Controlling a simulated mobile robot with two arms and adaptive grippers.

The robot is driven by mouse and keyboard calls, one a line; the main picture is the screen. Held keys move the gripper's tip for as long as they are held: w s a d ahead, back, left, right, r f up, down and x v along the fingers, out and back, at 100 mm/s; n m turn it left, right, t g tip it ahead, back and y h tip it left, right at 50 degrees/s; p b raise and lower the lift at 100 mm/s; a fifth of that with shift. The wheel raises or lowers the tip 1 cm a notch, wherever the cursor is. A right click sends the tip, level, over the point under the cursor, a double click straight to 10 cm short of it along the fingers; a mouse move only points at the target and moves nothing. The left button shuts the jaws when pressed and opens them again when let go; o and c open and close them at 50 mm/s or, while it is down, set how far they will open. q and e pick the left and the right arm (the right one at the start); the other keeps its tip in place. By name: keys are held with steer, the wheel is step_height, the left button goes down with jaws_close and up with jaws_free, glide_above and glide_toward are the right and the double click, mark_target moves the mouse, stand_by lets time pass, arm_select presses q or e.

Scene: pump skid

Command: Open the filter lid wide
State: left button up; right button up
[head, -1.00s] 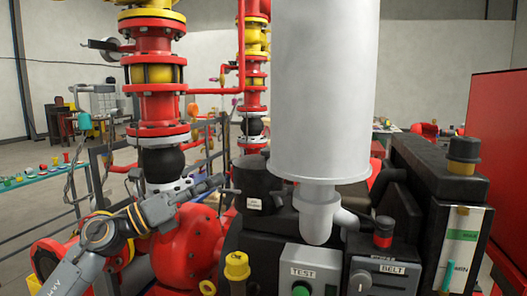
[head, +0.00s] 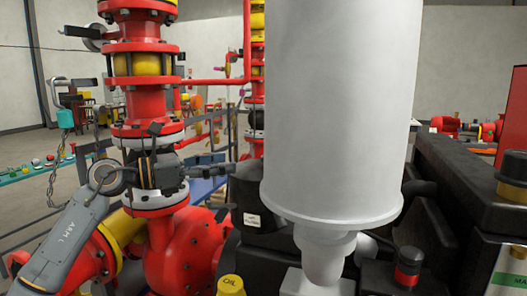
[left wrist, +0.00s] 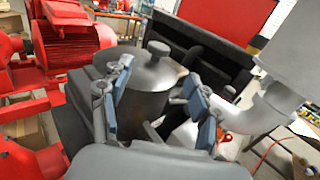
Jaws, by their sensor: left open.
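The filter is a black round pot (head: 252,206) with a small white label, left of the big white cylinder in the head view. My left gripper (head: 222,171) comes in from the left at the height of the pot's top. In the left wrist view my left gripper (left wrist: 157,100) is open, with one blue-padded finger on each side of the lid and nothing gripped. I cannot tell if a finger touches the lid. My right gripper is out of view.
A large white cylinder (head: 338,110) with a bent pipe stands close right of the pot. A red and yellow valve stack (head: 147,90) rises behind my left arm. A yellow oil cap (head: 231,285) is in front. A red motor (left wrist: 75,45) stands left in the wrist view.

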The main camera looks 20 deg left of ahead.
mark_target(262, 158)
arm_select(q)
steer(key=p+x, duration=0.2)
steer(key=x, duration=0.4)
steer(key=shift+w+d+r+p, duration=0.1)
steer(key=shift+d+r+p, duration=0.1)
steer(key=shift+p, duration=0.1)
steer(key=p+x, duration=0.1)
steer(key=x, duration=0.2)
steer(key=shift+w+f, duration=0.15)
steer(key=shift+w, duration=0.15)
steer(key=shift+w+d+f+p, duration=0.1)
steer(key=shift+w+d+p, duration=0.1)
steer(key=shift+d+p, duration=0.15)
jaws_close()
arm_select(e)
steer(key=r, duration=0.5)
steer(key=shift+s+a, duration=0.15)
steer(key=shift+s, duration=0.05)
